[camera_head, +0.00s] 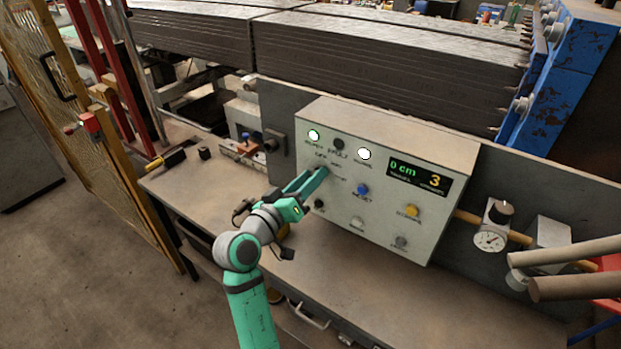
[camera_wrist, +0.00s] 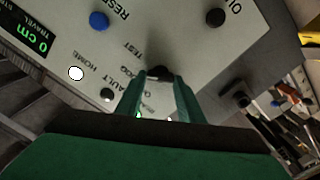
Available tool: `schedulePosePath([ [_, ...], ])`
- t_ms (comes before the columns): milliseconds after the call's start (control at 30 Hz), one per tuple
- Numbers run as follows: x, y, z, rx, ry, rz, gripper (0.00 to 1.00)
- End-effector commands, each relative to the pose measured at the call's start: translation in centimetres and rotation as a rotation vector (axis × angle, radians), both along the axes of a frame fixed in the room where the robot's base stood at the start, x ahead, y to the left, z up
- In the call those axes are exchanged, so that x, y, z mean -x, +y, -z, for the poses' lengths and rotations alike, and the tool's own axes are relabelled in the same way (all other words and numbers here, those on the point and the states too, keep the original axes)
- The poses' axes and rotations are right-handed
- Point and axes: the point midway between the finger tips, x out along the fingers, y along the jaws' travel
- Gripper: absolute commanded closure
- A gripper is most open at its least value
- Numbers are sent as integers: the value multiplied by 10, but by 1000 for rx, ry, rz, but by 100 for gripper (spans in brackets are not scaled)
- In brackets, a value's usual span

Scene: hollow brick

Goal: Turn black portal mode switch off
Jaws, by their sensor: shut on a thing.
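The grey control box (camera_head: 460,163) stands on the bench with its sloped front panel facing me. My gripper (camera_head: 321,171) is at the left part of this panel, with its green fingers pointing into it. In the wrist view, a black switch knob (camera_wrist: 160,72) sits between the two fingertips (camera_wrist: 162,78), near the label TEST. My gripper is shut on this knob. In the head view the fingers hide most of the knob. Its exact turned position cannot be told.
Near the gripper are a blue button (camera_head: 362,190) labelled RESET and a black knob (camera_head: 319,204). Lamps (camera_head: 313,135) line the panel's top left; the display (camera_head: 418,176) reads 0 cm and 3. A gauge (camera_head: 490,240) stands right. The front bench top (camera_head: 400,300) is mostly clear.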

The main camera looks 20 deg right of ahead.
Motion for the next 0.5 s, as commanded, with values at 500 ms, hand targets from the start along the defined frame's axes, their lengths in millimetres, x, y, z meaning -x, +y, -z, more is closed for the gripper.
schedulePosePath([
  [500, -1, 1, 3, 300, 388, 0, 88],
])
